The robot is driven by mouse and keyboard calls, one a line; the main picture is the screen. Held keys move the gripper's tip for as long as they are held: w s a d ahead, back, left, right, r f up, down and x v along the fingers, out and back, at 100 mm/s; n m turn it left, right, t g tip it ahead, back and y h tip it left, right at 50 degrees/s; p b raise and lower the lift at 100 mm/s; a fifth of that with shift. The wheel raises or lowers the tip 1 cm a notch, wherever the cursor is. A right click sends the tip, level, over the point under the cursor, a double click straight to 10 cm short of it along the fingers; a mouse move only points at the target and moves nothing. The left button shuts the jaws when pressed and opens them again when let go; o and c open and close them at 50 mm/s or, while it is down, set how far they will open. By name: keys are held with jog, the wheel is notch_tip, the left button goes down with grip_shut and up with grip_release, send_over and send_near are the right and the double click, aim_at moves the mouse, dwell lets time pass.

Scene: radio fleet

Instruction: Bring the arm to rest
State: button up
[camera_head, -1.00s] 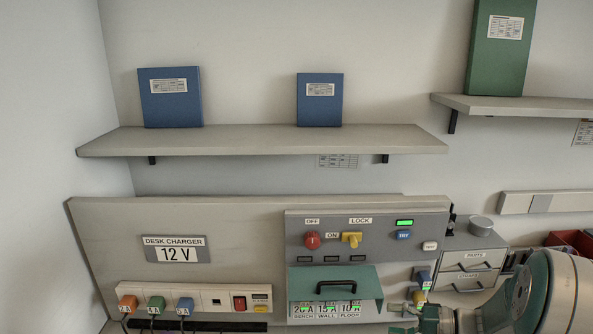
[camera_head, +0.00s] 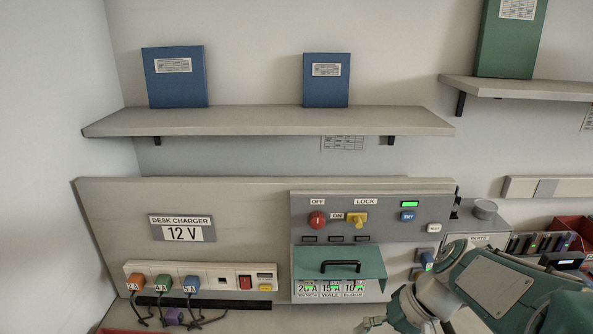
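My arm reaches in from the lower right corner, with a teal and pale housing bent low in front of the desk. My gripper (camera_head: 372,323) shows only in small part at the bottom edge, left of the wrist. Its fingers are mostly cut off by the frame, so I cannot tell whether it is open or holds anything. It is below and apart from the teal hinged cover (camera_head: 338,263) on the control panel.
The grey control panel (camera_head: 375,216) has a red knob (camera_head: 317,220) and a yellow switch (camera_head: 357,219). A charger strip (camera_head: 200,277) with coloured plugs is at left. A purple plug (camera_head: 174,317) lies below.

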jog(key=s+d+r+n+t+h, duration=0.1)
jog(key=s+d+r+t+h, duration=0.1)
jog(key=s+r+t+h, duration=0.3)
jog(key=shift+s+h, duration=0.7)
jog(key=shift+s, duration=0.7)
dwell(0.6)
